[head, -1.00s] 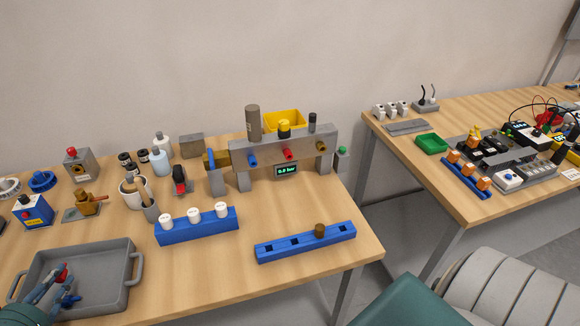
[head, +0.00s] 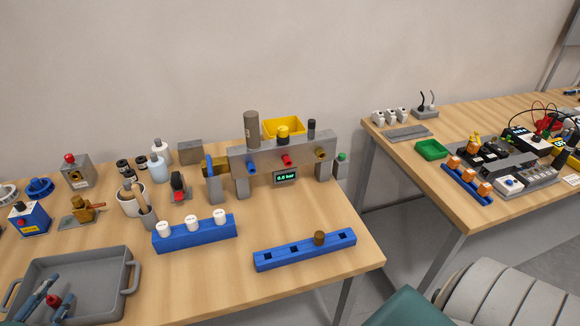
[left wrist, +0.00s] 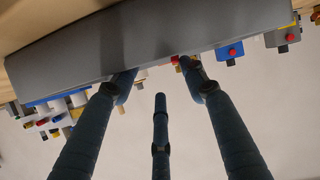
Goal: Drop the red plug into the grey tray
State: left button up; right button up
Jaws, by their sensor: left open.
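The grey tray (head: 102,284) stands at the front left of the near table, and its underside or wall fills the top of the left wrist view (left wrist: 150,38). My left gripper (head: 59,285) is over the tray with its blue-grey fingers spread. The red plug (head: 53,300) shows between the fingers within the tray's outline. I cannot tell whether it rests on the tray floor. In the left wrist view the open fingers (left wrist: 155,80) lie close to the tray. My right gripper is not in view.
A blue rack with white caps (head: 194,235) and a blue rack with a brown plug (head: 290,255) stand right of the tray. A grey stand with coloured plugs (head: 240,158) is behind them. Bottles, a cup and button boxes crowd the back left. A second table (head: 440,205) is at right.

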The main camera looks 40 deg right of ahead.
pick_arm(q)
jog(key=v, duration=1)
jog(key=shift+s, duration=0.1)
